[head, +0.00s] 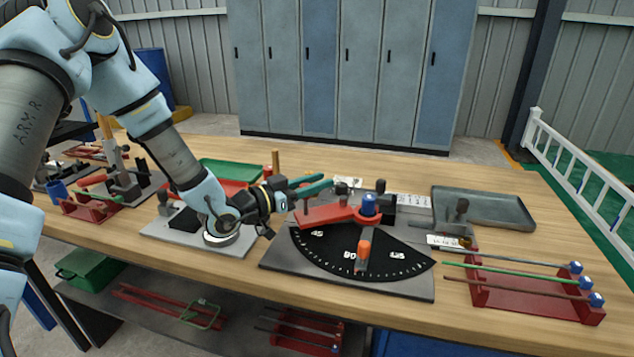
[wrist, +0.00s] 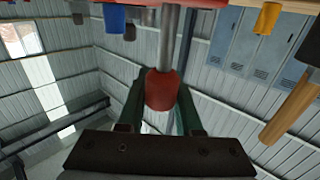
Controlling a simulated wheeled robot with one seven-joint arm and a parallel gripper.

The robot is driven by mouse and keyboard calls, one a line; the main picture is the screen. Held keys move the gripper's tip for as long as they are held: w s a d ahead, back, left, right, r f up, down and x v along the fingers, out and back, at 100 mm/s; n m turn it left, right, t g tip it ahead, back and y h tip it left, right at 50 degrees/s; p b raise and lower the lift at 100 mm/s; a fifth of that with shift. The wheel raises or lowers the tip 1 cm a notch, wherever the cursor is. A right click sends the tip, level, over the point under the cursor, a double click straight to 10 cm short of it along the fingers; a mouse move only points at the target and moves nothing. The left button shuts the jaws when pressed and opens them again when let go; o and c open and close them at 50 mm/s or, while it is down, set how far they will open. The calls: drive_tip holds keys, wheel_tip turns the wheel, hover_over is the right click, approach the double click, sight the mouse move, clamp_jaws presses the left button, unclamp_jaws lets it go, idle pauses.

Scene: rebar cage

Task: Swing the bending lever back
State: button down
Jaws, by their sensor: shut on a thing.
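The bending lever (head: 325,215) is a red arm on the bending station, lying over the far left part of the black angle scale (head: 330,258). Its pivot end, at the right, is by a blue cap (head: 369,203). My gripper (head: 312,185) reaches in from the left with green fingers above the lever's outer end. In the wrist view its fingers are on both sides of a red grip (wrist: 162,90) on a grey rod (wrist: 169,40), and it is shut on this grip. The grip is hard to make out in the head view.
An orange-topped pin (head: 364,247) stands on the scale. A red rack (head: 525,298) with several rods is at the right, and a grey tray (head: 483,212) is behind it. A green tray (head: 230,172) and other fixtures are at the left. My arm spans the left side.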

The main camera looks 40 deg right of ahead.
drive_tip(key=shift+w+d+m+g+b, duration=0.5)
drive_tip(key=shift+d+m+g+b, duration=0.15)
drive_tip(key=shift+g, duration=0.45)
drive_tip(key=c, duration=0.6)
unclamp_jaws()
drive_tip(key=shift+a, duration=0.1)
drive_tip(key=shift+b+v, duration=1.5)
drive_tip(key=shift+v, duration=3.85)
drive_tip(key=shift+r, duration=0.15)
drive_tip(key=shift+c, duration=0.2)
